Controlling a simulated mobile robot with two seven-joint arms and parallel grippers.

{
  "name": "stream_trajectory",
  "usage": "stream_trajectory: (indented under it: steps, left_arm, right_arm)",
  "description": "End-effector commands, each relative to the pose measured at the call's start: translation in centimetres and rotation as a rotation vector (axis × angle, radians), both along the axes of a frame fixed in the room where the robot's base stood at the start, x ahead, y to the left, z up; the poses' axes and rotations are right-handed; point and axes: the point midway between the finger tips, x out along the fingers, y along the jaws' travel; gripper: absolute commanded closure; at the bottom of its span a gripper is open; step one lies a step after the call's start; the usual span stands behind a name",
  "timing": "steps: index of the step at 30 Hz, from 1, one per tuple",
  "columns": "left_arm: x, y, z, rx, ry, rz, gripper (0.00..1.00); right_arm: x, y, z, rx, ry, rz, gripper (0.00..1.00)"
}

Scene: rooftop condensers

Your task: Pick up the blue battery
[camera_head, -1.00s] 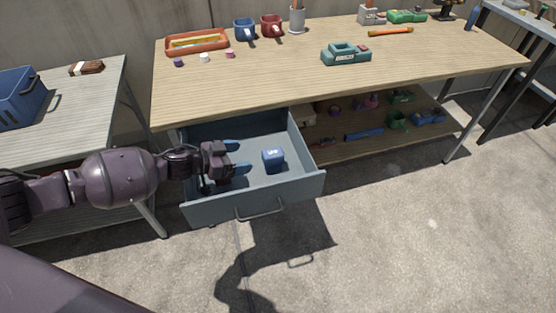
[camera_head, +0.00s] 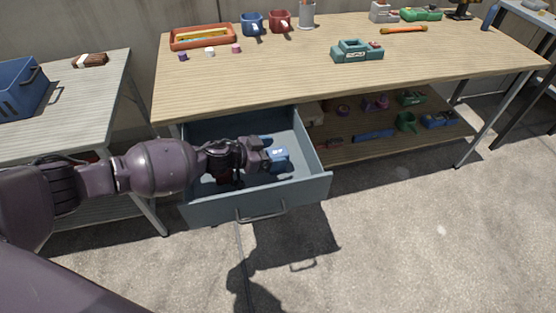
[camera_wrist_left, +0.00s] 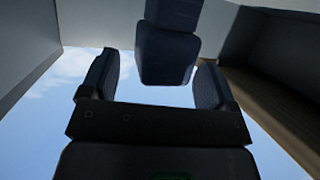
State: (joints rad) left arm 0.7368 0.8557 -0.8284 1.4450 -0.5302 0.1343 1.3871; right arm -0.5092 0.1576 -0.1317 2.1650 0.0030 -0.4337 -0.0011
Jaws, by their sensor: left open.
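The blue battery (camera_head: 281,154) sits in the open grey drawer (camera_head: 314,186) under the workbench. My left gripper (camera_head: 270,152) is inside the drawer, reaching in from the left, right at the battery and overlapping its left side. In the left wrist view the two fingers (camera_wrist_left: 156,75) are spread, and the battery (camera_wrist_left: 168,45) shows dark ahead of the palm, its near end between them. Gaps show on both sides of it, so the fingers are not closed on it. My right gripper is not in view.
The drawer walls stand close around my left gripper. The workbench top (camera_head: 290,75) overhangs the drawer's back, with a green device (camera_head: 357,52) on it. A lower shelf (camera_head: 390,142) with several items lies right of the drawer. A side table (camera_head: 75,105) stands at left.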

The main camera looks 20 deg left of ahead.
Motion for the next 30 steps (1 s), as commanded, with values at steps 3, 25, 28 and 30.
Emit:
stream_trajectory:
  steps: [3, 25, 28, 30]
  left_arm:
    - [0.0, 0.0, 0.1, 0.0, -0.001, 0.0, 0.18]
    - [0.0, 0.0, 0.3, -0.001, -0.002, 0.0, 0.87]
    - [0.1, 0.0, 1.0, -0.001, -0.005, 0.0, 0.87]
    - [0.2, 0.0, 2.1, 0.0, -0.009, 0.0, 0.87]
  right_arm:
    - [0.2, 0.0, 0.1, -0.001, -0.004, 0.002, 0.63]
    - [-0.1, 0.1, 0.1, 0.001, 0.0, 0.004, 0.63]
    - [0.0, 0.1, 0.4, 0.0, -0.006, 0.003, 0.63]
    - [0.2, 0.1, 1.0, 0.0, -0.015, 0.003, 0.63]
